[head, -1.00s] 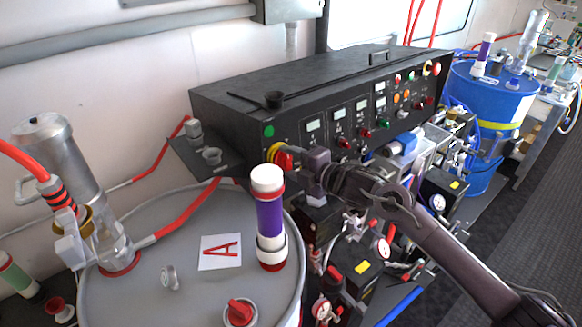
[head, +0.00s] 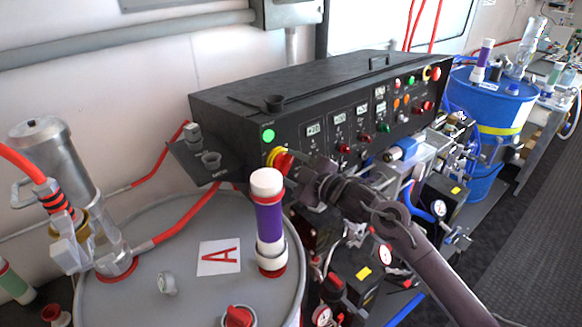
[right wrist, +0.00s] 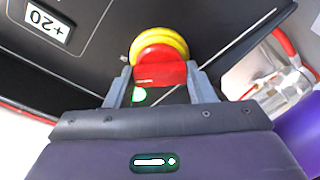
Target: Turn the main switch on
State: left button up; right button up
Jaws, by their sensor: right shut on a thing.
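The main switch is a red knob (head: 284,163) on a yellow ring (head: 274,154), at the left end of the black control panel's front. It also shows in the right wrist view as a red knob (right wrist: 160,66) before its yellow ring (right wrist: 149,40). My right gripper (head: 296,166) is shut on the red knob, with one grey finger on each side of it in the right wrist view (right wrist: 160,84). A green lamp (head: 268,136) above the switch is brightly lit, and the panel's displays (head: 313,129) show figures such as +20. My left gripper is not in view.
A grey drum (head: 130,238) marked A stands in front at left, with a purple and white cylinder (head: 269,222) close to my right gripper. Hoses, gauges and valves crowd below the panel (head: 240,105). A blue drum (head: 490,105) stands at the back right.

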jog(key=shift+f, duration=0.1)
dwell(0.4)
jog(key=o, duration=1)
jog(key=shift+s+d, duration=0.1)
jog(key=shift+s+d, duration=0.25)
jog(key=b+v, duration=0.3)
jog(key=v, duration=0.4)
jog(key=shift+m, duration=0.3)
